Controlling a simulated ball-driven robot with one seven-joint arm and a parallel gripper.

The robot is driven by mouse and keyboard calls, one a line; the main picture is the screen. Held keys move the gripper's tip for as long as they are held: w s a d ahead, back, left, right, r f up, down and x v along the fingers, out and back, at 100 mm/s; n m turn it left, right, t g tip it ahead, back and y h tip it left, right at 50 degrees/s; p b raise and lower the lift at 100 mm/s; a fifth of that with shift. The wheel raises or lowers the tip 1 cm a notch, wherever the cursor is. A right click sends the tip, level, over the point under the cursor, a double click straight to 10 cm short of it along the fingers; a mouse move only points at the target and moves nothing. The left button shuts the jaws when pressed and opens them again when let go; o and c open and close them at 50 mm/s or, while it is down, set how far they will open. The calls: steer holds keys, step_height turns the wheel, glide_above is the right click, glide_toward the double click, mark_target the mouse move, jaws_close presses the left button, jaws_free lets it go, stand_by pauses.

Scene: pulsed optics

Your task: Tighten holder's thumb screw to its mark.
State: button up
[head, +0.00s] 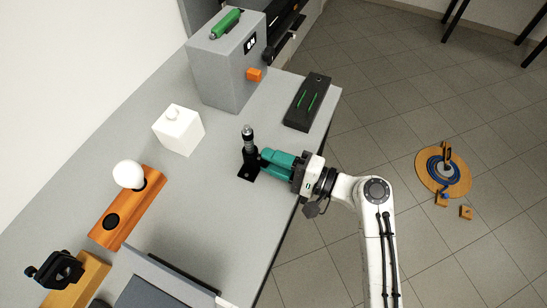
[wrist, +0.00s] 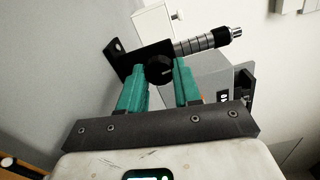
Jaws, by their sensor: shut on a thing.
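The black holder (head: 250,160) stands upright on the grey bench, with a ribbed metal post (head: 248,134) rising from its top. In the wrist view the holder (wrist: 131,64) appears sideways, with the post (wrist: 208,42) pointing right. Its thumb screw (wrist: 158,69) is a round black knob with a pale line on its face. My gripper (head: 263,157) reaches the holder from the right, and its teal fingers (wrist: 159,80) are shut on the thumb screw, one on each side. In the head view the fingers hide the screw. I cannot make out the target mark.
A grey box (head: 222,75) with a green handle and orange button stands behind. A white block (head: 178,130) is to the left of the holder, and a black slotted tray (head: 307,103) lies right, near the bench edge. An orange stand (head: 140,200) with a white bulb is at front left.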

stand_by(0.3)
steer(key=o, duration=1.1)
steer(key=shift+c, duration=0.2)
steer(key=shift+d, duration=0.1)
steer(key=b+v, duration=0.2)
steer(key=v, duration=0.8)
steer(key=shift+d, duration=0.3)
steer(key=shift+s, duration=0.15)
